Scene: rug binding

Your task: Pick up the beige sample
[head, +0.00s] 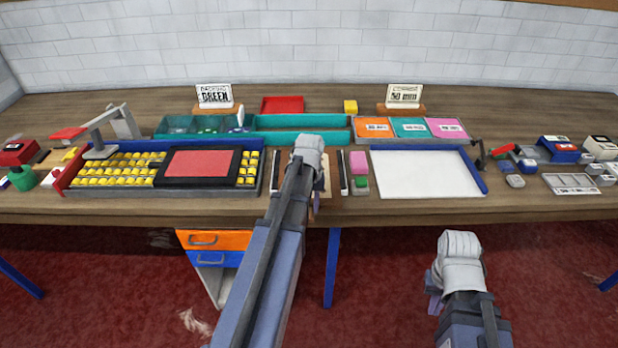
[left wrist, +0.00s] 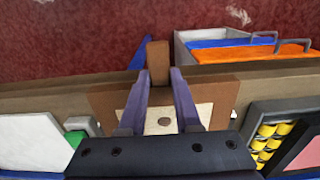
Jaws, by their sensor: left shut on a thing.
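In the left wrist view a tan-brown block (left wrist: 158,62), which I take for the beige sample, stands between my left gripper's fingertips (left wrist: 160,75). The fingers are shut on it. Behind and below it lies a pale square (left wrist: 150,122) with a dark round spot in its middle, set in a brown frame. In the head view my left gripper (head: 316,200) is over the front middle of the table, and its wrist hides the block. My right gripper (head: 434,296) is low in front of the table. Its fingers are mostly hidden, so their opening cannot be told.
A blue-edged tray of yellow pieces (head: 112,180) with a red panel (head: 200,163) lies left of my left gripper. A green block (head: 360,182) and a white board (head: 425,174) lie to its right. Teal trays (head: 300,138) stand behind. Orange and blue drawers (head: 214,240) hang below the front edge.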

